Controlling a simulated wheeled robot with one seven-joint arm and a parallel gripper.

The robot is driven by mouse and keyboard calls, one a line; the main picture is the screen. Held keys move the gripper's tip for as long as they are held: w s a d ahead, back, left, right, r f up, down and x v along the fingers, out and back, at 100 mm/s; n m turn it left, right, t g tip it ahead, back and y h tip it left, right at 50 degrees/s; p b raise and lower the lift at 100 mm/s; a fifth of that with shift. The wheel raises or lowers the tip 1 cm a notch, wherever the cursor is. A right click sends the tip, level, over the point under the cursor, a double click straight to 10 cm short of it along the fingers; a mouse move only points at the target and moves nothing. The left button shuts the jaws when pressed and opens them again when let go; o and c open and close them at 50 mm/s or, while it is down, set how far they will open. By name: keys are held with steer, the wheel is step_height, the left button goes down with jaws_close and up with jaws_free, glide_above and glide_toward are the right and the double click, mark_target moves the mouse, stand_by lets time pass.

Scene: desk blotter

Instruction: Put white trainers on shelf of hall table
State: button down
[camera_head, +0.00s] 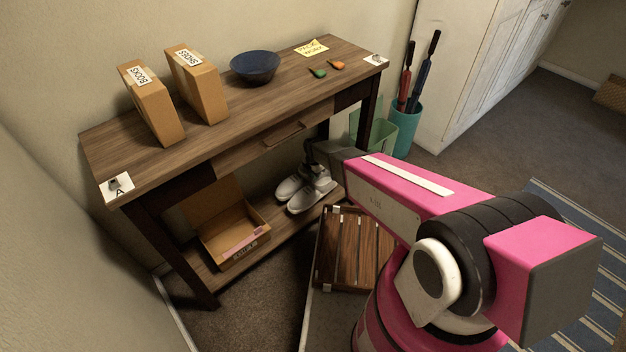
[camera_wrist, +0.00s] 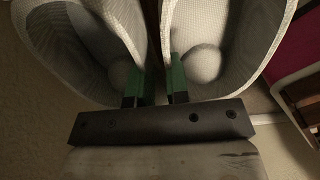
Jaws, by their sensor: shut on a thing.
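The white trainers (camera_head: 308,192) are side by side at the lower shelf (camera_head: 284,228) of the dark wood hall table (camera_head: 228,130), right of an open cardboard box. My gripper (camera_head: 318,167) reaches under the tabletop and is shut on the trainers. In the wrist view my green-tipped fingers (camera_wrist: 156,88) pinch the adjoining inner sides of the left trainer (camera_wrist: 85,50) and the right trainer (camera_wrist: 215,50). The shoe openings face the camera. I cannot tell whether the soles touch the shelf.
The open cardboard box (camera_head: 232,236) stands on the shelf's left part. Boxes marked Books (camera_head: 152,104) and Shoes (camera_head: 197,85) and a blue bowl (camera_head: 255,66) stand on the tabletop. A slatted wooden crate (camera_head: 350,250) is in front. A teal holder (camera_head: 406,132) stands beyond the right end.

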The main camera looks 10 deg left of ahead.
steer(key=shift+w+a+f, duration=0.1)
steer(key=shift+w+f, duration=0.35)
steer(key=shift+w, duration=0.2)
steer(key=shift+w+a+f, duration=0.1)
steer(key=shift+w+f, duration=0.3)
steer(key=shift+w, duration=0.2)
steer(key=shift+f, duration=1.9)
steer(key=shift+d, duration=0.1)
steer(key=c, duration=1.1)
jaws_free()
steer(key=shift+f, duration=0.1)
